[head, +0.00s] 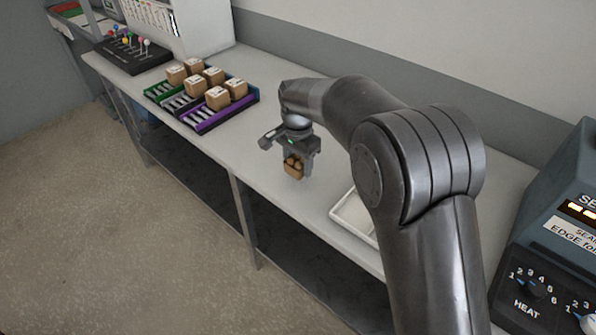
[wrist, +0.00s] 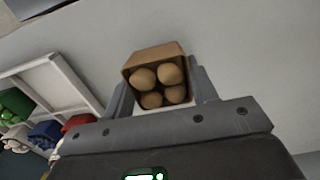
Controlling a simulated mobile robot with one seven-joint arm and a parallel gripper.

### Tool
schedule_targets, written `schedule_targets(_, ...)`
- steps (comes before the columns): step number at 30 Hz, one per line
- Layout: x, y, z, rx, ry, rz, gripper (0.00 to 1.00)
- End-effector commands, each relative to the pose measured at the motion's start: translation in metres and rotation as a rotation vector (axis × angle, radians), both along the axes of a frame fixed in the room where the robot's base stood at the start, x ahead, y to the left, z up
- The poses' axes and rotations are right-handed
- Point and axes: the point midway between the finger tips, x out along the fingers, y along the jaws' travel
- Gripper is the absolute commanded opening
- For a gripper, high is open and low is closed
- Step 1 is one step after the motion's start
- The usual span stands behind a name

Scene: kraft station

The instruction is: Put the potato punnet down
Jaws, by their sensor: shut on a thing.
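The potato punnet (head: 293,168) is a small brown kraft box. In the wrist view the punnet (wrist: 152,58) shows its open side, with several round brown potatoes (wrist: 158,84) inside. My gripper (head: 296,158) is shut on the punnet, with one finger on either side of it. It is over the front part of the pale bench (head: 262,117), between the coloured trays and the white tray. I cannot tell whether the punnet touches the bench top.
Green, blue and purple trays (head: 205,122) holding several brown boxes stand to the left. A white tray (head: 350,212) is to the right, partly behind my arm. A blue sealing machine (head: 553,225) stands at the far right. The bench around the punnet is bare.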

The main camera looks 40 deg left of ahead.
Motion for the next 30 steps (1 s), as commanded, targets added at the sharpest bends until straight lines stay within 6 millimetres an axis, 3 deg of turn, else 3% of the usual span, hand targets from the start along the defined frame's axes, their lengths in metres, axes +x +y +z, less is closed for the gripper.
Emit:
schedule_targets(7,0.000,-0.001,-0.034,-0.002,0.001,0.000,0.27)
schedule_targets(18,0.000,-0.001,-0.038,-0.001,0.001,0.001,0.27)
schedule_targets(19,0.000,-0.001,-0.038,-0.001,0.001,0.001,0.55)
schedule_targets(26,0.000,-0.001,-0.037,-0.001,0.000,0.001,0.74)
schedule_targets(30,0.000,-0.001,-0.037,-0.001,0.000,0.001,0.74)
